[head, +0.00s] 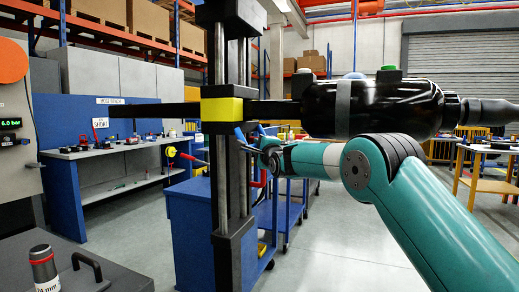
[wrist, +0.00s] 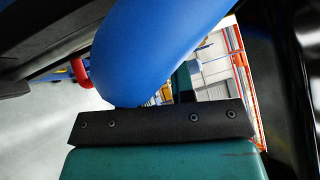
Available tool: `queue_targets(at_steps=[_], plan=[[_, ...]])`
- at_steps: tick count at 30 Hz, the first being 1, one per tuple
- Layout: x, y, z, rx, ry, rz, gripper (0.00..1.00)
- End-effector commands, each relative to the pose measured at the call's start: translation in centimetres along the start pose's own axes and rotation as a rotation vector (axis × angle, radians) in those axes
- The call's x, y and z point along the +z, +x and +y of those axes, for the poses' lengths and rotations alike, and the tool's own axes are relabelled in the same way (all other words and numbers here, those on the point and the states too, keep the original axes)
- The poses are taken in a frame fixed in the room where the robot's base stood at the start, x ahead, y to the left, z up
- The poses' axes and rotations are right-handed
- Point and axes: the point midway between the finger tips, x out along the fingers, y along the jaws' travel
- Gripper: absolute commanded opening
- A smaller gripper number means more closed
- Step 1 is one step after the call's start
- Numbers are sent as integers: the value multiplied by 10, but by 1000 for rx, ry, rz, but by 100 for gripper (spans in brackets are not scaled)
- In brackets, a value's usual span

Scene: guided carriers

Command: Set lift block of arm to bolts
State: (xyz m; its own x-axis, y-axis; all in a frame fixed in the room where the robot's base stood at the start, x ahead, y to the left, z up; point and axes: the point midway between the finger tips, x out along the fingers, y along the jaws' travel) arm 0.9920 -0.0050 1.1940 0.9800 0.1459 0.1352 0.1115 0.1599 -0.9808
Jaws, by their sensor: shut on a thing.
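A yellow block (head: 221,109) sits on two upright chrome guide rods (head: 223,55) of a black column. A dark horizontal bar (head: 165,111) reaches out to its left, and a large black cylindrical body (head: 385,107) lies to its right. A blue handle (head: 240,139) shows just below and right of the yellow block. My gripper (head: 258,143) comes in from the right beside the column and is shut on the blue handle. In the wrist view the rounded blue handle (wrist: 150,50) fills the upper middle; my fingertips are mostly hidden. I see no marking that reads bolts.
A red handle (head: 262,178) shows lower on the column's right. A blue cabinet (head: 190,225) stands behind the column. A workbench (head: 120,147) with tools is at left. A dark worktop (head: 110,245) with a labelled canister (head: 44,268) is at front left. Floor at lower right is clear.

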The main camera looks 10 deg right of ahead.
Motion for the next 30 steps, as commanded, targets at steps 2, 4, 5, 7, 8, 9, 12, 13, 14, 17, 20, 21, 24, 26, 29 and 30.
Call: queue_targets(at_steps=[2, 4, 5, 7, 8, 9, 12, 13, 14, 17, 20, 21, 24, 26, 29, 30], plan=[[0, 0, 1, 1, -2, 0, 37], [0, 0, 1, 2, -2, 0, 48], [0, 0, 2, 2, -2, 0, 48], [0, 0, 2, 3, -1, 0, 48], [0, 0, 2, 3, -1, 0, 48], [0, 0, 2, 3, -1, 0, 48], [0, -1, 2, 4, -1, 0, 48], [0, -2, 2, 4, -1, 0, 48], [0, -3, 2, 4, -1, 0, 48], [0, -10, 4, 5, -1, 0, 48], [0, -23, 4, 5, -1, 0, 48], [0, -30, 4, 4, -1, 0, 48], [0, -49, 4, 4, -2, 0, 48], [0, -61, 4, 3, -2, 0, 48], [-1, -82, 4, 3, -2, 0, 48], [-1, -91, 4, 4, -1, 0, 48]])
